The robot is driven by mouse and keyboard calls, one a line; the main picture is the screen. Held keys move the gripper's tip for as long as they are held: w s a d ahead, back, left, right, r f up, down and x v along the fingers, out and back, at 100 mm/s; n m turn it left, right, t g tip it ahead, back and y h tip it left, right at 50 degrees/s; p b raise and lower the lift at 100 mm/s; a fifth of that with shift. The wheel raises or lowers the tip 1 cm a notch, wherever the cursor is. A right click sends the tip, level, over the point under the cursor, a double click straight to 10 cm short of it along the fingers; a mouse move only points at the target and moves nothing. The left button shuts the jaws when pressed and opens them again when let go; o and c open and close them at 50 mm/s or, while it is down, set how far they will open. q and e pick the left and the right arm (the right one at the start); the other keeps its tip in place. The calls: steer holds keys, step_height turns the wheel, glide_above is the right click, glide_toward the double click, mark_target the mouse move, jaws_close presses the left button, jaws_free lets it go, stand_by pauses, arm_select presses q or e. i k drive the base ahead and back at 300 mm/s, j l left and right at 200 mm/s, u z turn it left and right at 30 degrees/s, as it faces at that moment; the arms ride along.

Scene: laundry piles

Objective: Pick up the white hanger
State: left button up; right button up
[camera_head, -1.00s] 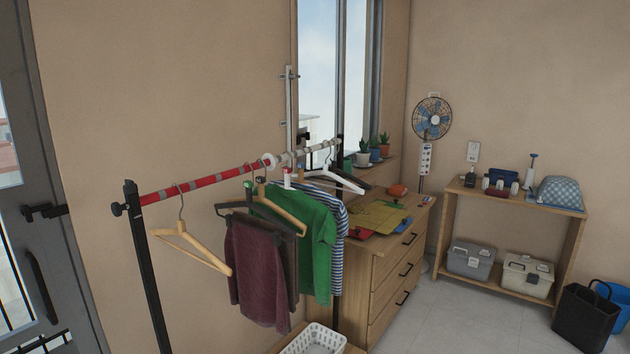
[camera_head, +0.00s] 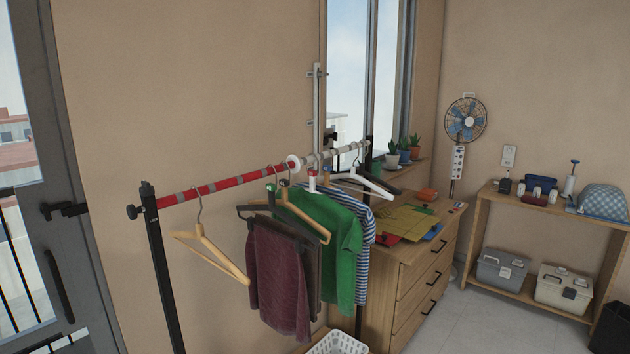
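The white hanger (camera_head: 366,182) hangs near the far right end of a red and white clothes rail (camera_head: 228,182). Neither of my grippers shows in the head view.
A wooden dresser (camera_head: 386,295) with folded cloths on top stands behind the rail's right end. A white basket (camera_head: 338,343) sits low below the clothes. A shelf (camera_head: 520,203) with boxes and a fan (camera_head: 465,120) are at the right. Open floor (camera_head: 465,325) shows between dresser and shelf.

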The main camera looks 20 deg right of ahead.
mark_target(352, 175)
steer(key=i+l+u, duration=0.15)
steer(key=l, duration=0.15)
steer(key=i+l+u, duration=0.2)
steer(key=l+u, duration=0.15)
steer(key=l, duration=0.3)
steer(key=i+l+u, duration=0.2)
steer(key=l, duration=0.15)
steer(key=i+l+u, duration=0.1)
steer(key=l, duration=0.6)
steer(key=i+l+u, duration=0.1)
steer(key=l, duration=0.6)
steer(key=i+l+u, duration=0.1)
steer(key=l, duration=0.65)
steer(key=i+l, duration=0.1)
steer(key=l, duration=0.55)
steer(key=i+l, duration=0.1)
steer(key=l, duration=0.55)
steer(key=i+l, duration=0.1)
steer(key=l, duration=0.6)
